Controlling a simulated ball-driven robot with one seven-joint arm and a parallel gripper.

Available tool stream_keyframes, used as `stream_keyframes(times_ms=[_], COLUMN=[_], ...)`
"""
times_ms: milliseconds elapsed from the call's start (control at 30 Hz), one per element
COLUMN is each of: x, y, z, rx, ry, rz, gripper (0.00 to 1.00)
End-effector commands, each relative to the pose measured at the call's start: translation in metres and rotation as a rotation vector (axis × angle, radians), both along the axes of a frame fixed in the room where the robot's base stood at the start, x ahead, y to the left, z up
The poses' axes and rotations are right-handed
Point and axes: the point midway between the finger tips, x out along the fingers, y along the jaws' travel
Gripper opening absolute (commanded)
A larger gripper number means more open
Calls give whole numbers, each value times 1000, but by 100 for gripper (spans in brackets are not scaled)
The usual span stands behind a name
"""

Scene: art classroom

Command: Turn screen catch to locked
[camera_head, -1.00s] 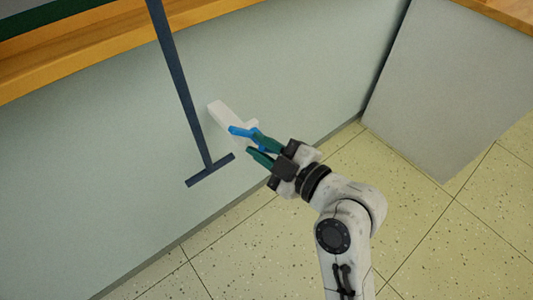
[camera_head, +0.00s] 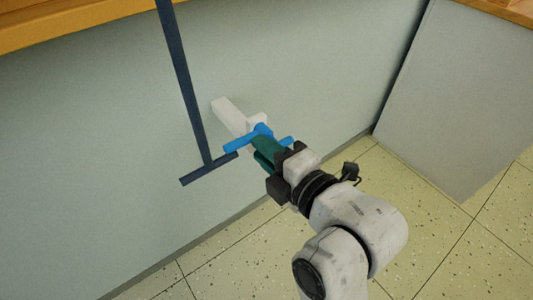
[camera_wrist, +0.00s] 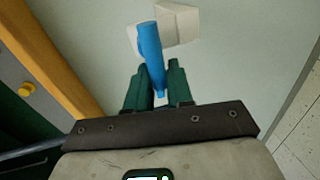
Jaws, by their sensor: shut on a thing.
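The screen catch has a blue handle (camera_head: 243,140) mounted on a white block (camera_head: 229,114) that sticks out from the pale grey-green panel. My gripper (camera_head: 267,152) has dark green fingers closed at the blue handle, hiding part of it in the head view. In the wrist view, the blue handle (camera_wrist: 150,55) runs down from the white block (camera_wrist: 176,24) to between the fingertips of my gripper (camera_wrist: 155,82). Any locked or unlocked marking is not visible.
A dark blue post with a crossbar foot (camera_head: 208,168) stands just left of the catch. The pale panel (camera_head: 110,150) fills the left. A grey cabinet side (camera_head: 450,110) stands at the right. Speckled floor tiles (camera_head: 420,230) lie below. A wooden ledge (camera_head: 60,25) runs along the top left.

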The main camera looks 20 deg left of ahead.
Motion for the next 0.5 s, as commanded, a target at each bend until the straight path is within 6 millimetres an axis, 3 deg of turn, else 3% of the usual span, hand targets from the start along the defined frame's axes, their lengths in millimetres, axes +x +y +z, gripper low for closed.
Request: stream_keyframes(times_ms=[500], x=[1], y=[-2], z=[-5], rx=[-40], ry=[-38], rz=[-4], gripper=[0])
